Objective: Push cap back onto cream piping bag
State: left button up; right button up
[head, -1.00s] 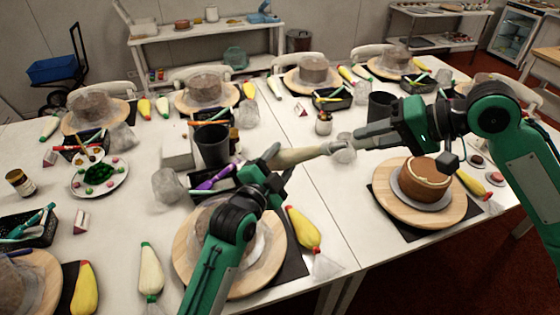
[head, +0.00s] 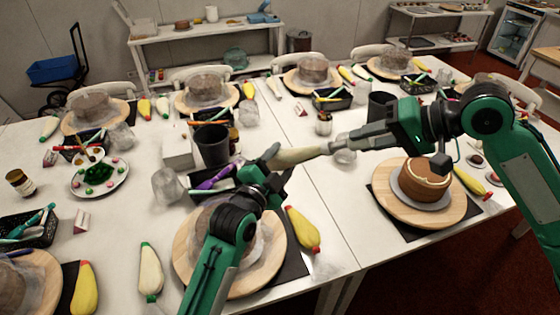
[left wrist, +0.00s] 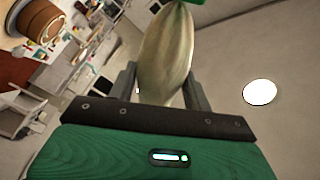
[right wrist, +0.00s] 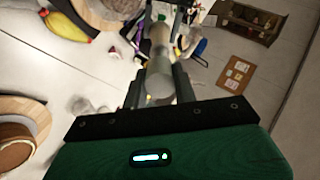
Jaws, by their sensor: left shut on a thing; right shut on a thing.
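The cream piping bag (head: 297,156) is pale and lies nearly level above the table. My left gripper (head: 272,160) is shut on its wide end; the bag also fills the middle of the left wrist view (left wrist: 166,55). My right gripper (head: 328,147) is shut at the bag's narrow right end. In the right wrist view a greyish, rounded cap (right wrist: 160,85) sits between its fingers, in line with the bag. The fingers hide where cap and bag meet, so I cannot tell whether the cap is seated.
A cake on a wooden turntable (head: 455,212) stands at right, below my right arm. Another turntable (head: 185,255) is under my left arm. A dark cup (head: 212,145) and a yellow bag (head: 303,229) stand and lie nearby.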

aim_at(347, 144)
jog(key=shift+w+a+f, duration=0.2)
jog(key=shift+a+f, duration=0.05)
jog(key=shift+a, duration=0.15)
jog(key=shift+w+a+f, duration=0.15)
jog(key=shift+a+f, duration=0.1)
jog(key=shift+a, duration=0.1)
jog(key=shift+x, duration=1.3)
dwell(1.0)
jog(key=o, duration=1)
jog(key=shift+c, duration=0.2)
jog(key=v, duration=1.2)
jog(key=shift+w, duration=0.1)
